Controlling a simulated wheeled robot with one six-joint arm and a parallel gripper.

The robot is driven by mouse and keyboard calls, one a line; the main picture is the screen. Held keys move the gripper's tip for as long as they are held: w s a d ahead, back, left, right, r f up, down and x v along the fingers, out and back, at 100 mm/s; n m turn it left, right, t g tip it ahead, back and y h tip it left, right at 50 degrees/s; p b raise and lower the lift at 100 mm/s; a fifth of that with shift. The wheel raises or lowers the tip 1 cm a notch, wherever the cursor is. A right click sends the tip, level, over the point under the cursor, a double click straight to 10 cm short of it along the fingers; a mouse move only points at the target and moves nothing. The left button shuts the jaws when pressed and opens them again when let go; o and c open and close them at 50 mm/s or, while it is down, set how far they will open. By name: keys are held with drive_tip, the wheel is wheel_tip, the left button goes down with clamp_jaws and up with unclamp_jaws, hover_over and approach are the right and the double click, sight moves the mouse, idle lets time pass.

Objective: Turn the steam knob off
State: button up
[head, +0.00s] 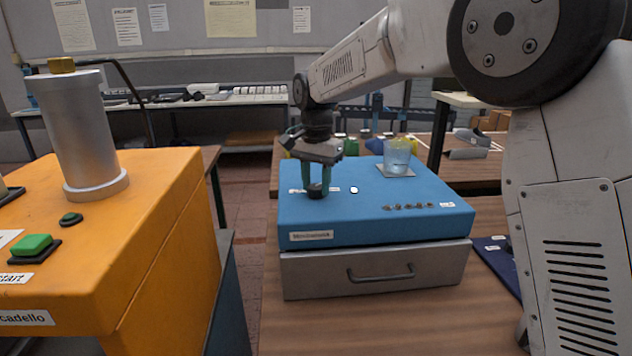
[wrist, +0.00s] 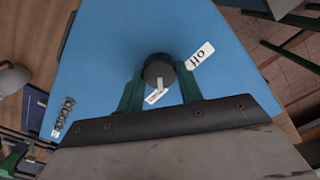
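The dark round steam knob (head: 315,190) is on top of the blue machine (head: 420,229), near its left front. In the wrist view the knob (wrist: 158,67) has a pale pointer mark aimed down toward my gripper. A white "off" label (wrist: 200,55) is to its upper right; a second label (wrist: 157,96) lies below it, partly hidden. My gripper (head: 316,182) points down over the knob, its two green fingers on either side of it. In the wrist view my gripper (wrist: 158,82) shows little or no gap to the knob; I cannot tell if the fingers press it.
A glass (head: 397,155) stands on a pad at the back of the blue machine. A row of small buttons (head: 408,206) is at its front right. A grey drawer unit (head: 325,277) is below. An orange machine (head: 160,230) with a metal cylinder (head: 85,130) stands left.

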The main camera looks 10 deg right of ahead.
drive_tip(key=shift+n, duration=0.3)
drive_tip(key=shift+c, duration=0.4)
drive_tip(key=n, duration=0.3)
drive_tip(key=shift+n, duration=0.3)
drive_tip(key=n, duration=0.4)
drive_tip(key=shift+n, duration=0.3)
drive_tip(key=n, duration=0.4)
drive_tip(key=shift+a, duration=0.1)
drive_tip(key=n, duration=0.5)
drive_tip(key=o, duration=1)
